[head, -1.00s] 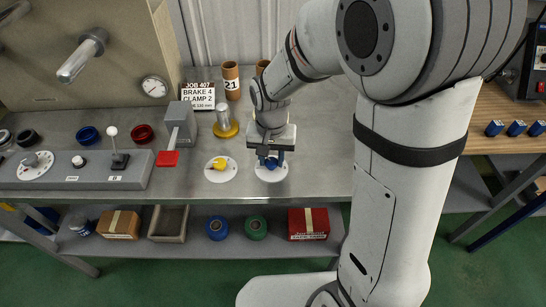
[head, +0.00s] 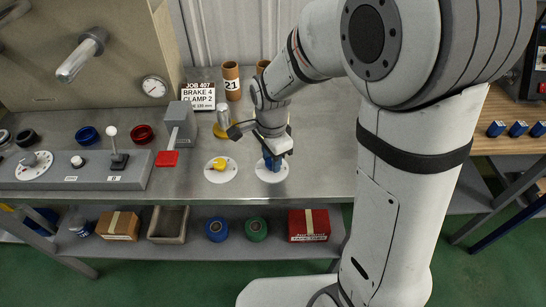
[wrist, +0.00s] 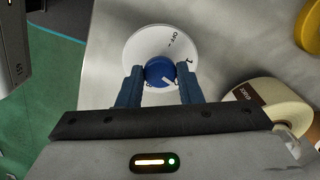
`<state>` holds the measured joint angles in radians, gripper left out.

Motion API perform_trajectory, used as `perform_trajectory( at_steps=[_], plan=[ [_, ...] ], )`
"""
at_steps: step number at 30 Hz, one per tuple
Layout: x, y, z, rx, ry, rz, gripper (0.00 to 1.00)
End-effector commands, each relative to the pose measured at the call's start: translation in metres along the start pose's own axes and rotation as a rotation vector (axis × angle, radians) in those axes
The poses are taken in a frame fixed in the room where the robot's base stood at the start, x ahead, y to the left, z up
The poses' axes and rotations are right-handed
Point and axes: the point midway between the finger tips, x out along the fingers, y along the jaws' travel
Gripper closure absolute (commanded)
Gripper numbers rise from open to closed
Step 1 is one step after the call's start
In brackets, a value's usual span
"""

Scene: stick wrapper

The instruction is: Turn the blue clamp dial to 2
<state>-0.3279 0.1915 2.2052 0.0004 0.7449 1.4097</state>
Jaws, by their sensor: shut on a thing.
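The blue clamp dial (wrist: 160,72) sits at the middle of a white round plate (wrist: 139,46) with "OFF" and "1" readable in the wrist view. A white line on the dial points to the lower right in that view, past the "1" side. The rest of the scale is hidden by my fingers. My gripper (wrist: 160,80) has one finger on each side of the dial and is shut on it. In the head view my gripper (head: 272,158) is over the right-hand white plate (head: 272,176), twisted at an angle.
A yellow dial (head: 219,164) on its own plate is just left. Behind are a job card (head: 199,97) reading "BRAKE 4, CLAMP 2" and cardboard tubes (head: 231,82). A red-ended lever (head: 167,158) stands further left. The bench right of the dial is clear.

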Motion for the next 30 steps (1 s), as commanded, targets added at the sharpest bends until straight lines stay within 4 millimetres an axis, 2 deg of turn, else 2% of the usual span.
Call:
perform_trajectory(
  at_steps=[13,30],
  plan=[
    [-0.0018,-0.0017,-0.0012,0.228,0.002,-0.007,0.91],
    [-0.0018,-0.0014,-0.0014,0.262,0.002,-0.006,0.91]
  ],
)
